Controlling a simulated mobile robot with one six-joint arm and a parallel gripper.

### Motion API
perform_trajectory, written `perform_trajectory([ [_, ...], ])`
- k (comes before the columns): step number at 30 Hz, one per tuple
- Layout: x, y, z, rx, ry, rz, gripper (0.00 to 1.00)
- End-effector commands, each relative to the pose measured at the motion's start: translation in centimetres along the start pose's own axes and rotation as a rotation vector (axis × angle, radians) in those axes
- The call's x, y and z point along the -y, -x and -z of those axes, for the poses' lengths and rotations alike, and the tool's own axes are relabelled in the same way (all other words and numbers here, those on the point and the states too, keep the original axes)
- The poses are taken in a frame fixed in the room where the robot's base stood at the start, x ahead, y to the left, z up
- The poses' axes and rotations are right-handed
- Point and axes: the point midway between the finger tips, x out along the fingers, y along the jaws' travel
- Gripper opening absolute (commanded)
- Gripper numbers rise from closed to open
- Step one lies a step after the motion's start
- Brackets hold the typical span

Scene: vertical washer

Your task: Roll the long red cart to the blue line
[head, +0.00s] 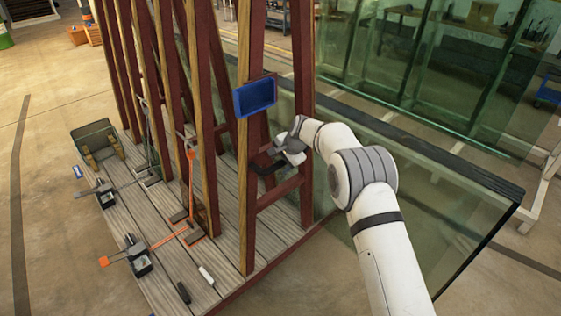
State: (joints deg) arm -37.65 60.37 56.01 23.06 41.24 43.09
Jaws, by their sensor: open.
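The long cart (163,222) has a grey plank deck, a dark red edge and tall dark red posts faced with pale wood. It fills the left and middle of the head view. My gripper (268,162) is open at the near end post frame, beside the short red crossbars and below a blue panel (255,98). Its dark fingers are small and partly lost against the posts, so I cannot tell whether they touch the frame. No blue line shows on the visible floor.
Large glass panes (460,205) stand on the right. Open concrete floor (55,215) with a dark line (17,185) lies left.

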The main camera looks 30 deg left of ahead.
Motion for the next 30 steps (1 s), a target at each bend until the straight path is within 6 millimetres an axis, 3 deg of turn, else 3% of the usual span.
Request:
perform_trajectory([
  [30,0.0,9.8,0.0,-0.001,0.000,0.001,0.55],
])
